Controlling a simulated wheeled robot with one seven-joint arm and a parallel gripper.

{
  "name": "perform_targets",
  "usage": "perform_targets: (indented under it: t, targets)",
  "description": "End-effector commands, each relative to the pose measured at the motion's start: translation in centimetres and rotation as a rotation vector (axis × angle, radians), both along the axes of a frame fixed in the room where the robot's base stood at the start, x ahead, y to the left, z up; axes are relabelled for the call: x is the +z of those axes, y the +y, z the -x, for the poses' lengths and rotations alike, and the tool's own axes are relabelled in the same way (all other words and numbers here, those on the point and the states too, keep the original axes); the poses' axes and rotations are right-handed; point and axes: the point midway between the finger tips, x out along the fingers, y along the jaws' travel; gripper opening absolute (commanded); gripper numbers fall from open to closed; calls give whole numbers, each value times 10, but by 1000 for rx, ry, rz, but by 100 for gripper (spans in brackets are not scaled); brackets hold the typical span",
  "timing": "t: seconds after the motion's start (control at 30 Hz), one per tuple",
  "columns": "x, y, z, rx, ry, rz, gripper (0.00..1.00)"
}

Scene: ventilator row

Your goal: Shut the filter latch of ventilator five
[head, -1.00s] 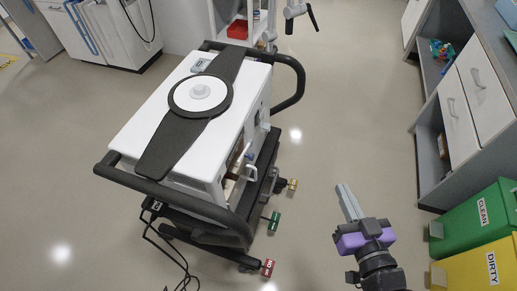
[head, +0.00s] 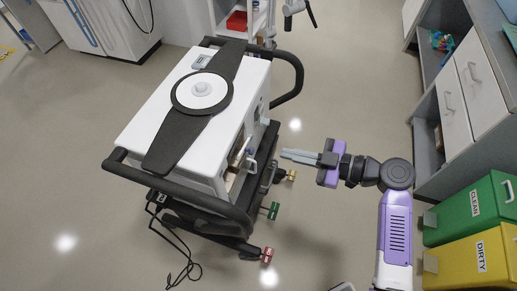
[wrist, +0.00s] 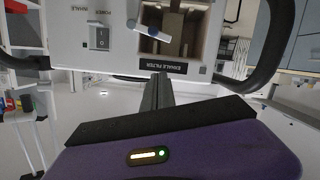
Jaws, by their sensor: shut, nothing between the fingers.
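The ventilator (head: 140,130) is a white box with a black strap over its top, on a dark wheeled cart; no number is readable. In the wrist view its panel (wrist: 95,65) has an open recess (wrist: 190,45) above an EXHALE FILTER label (wrist: 155,68). A white and blue lever, apparently the filter latch (wrist: 147,30), slants across the recess opening; a pale lever also shows in the head view (head: 252,166). My gripper (head: 284,153) is shut and empty, to the right of the panel and apart from it. In the wrist view its fingers (wrist: 158,77) point at the label, below the lever.
A black handle bar (head: 180,195) rings the cart's near end. Coloured pedals, red (head: 267,255), green (head: 273,210) and yellow (head: 291,175), stick out low beside it. Green (head: 470,212) and yellow (head: 470,266) bins stand at the right. The floor between is clear.

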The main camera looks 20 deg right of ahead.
Motion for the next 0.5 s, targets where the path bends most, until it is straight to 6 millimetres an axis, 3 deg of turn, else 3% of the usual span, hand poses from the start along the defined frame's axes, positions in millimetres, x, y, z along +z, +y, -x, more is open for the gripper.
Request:
perform_targets:
  t: [0.17,0.5]
  targets:
    - [-2,10,-10,4,-8,9,0]
    - [-15,52,-55,3,-5,9,0]
